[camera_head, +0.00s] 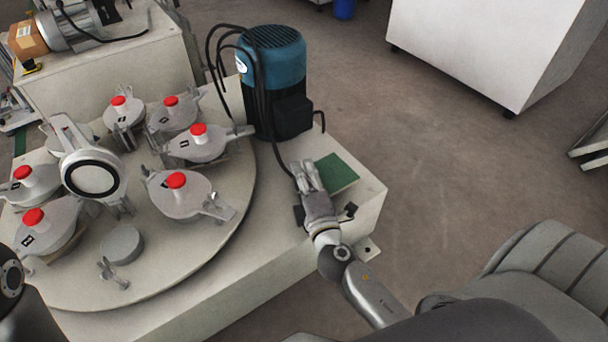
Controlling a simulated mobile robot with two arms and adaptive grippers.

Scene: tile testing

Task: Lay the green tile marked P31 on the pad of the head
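The green tile (337,173) is at the right corner of the machine's table, right of the blue motor; no P31 mark is readable. My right gripper (309,167) is at the tile's left edge, its fingers pointing away from me. I cannot tell whether the fingers hold the tile or only lie beside it. On the round turntable, one head (93,178) is swung up, showing a white disc in a black ring. A bare grey round pad (122,244) stands in front of it, with nothing on it. My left gripper is out of view.
Several closed heads with red knobs, such as this one (180,196), ring the turntable (190,262). The blue motor (273,80) with black cables stands directly behind my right gripper. A white cabinet (480,45) is at the back right.

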